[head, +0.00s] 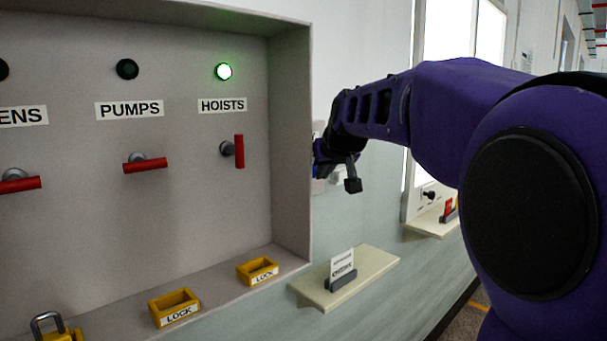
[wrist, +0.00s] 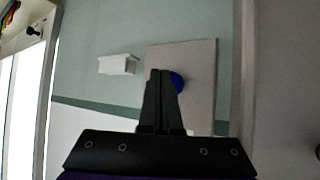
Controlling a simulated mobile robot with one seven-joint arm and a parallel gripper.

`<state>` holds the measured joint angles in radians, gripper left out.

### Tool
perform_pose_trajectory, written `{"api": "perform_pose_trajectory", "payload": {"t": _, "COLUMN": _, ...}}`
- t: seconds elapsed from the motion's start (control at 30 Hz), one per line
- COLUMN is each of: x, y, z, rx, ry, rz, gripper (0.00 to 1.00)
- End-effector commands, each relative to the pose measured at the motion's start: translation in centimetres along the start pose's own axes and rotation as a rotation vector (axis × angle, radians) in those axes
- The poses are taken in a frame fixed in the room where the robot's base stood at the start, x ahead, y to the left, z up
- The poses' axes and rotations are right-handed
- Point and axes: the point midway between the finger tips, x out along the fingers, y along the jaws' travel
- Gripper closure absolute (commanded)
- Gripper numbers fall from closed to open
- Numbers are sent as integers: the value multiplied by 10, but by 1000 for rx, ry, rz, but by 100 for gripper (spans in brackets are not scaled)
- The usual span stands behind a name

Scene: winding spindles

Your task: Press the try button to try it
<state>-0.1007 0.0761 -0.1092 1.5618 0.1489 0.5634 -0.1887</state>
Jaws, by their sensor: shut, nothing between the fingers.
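A blue round button (wrist: 178,82) sits on a pale grey plate (wrist: 203,62) on the wall in the wrist view. I take it for the try button, but no label on it can be read. My gripper (wrist: 160,73) is shut and empty, its fingertips in front of the button's left part. I cannot tell whether they touch it. In the head view the button is hidden behind my gripper, just right of the grey cabinet (head: 291,150).
The HOISTS lamp (head: 223,72) glows green above an upright red handle (head: 239,151). The PUMPS lamp (head: 127,69) is dark, its handle (head: 145,164) near level. Yellow LOCK holders (head: 258,279) line the cabinet's bottom. A shelf (head: 375,268) holding a card (head: 342,264) juts out below my gripper.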

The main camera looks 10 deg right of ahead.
Motion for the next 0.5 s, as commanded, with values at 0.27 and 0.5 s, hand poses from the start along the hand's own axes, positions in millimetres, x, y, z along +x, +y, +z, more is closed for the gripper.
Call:
{"api": "perform_pose_trajectory", "payload": {"t": 0.27, "x": -10, "y": 0, "z": 7, "rx": -6, "ry": 3, "rz": -11, "gripper": 100}}
{"api": "perform_pose_trajectory", "payload": {"t": 0.5, "x": -26, "y": 16, "z": 20, "rx": -3, "ry": 2, "rz": -6, "gripper": 100}}
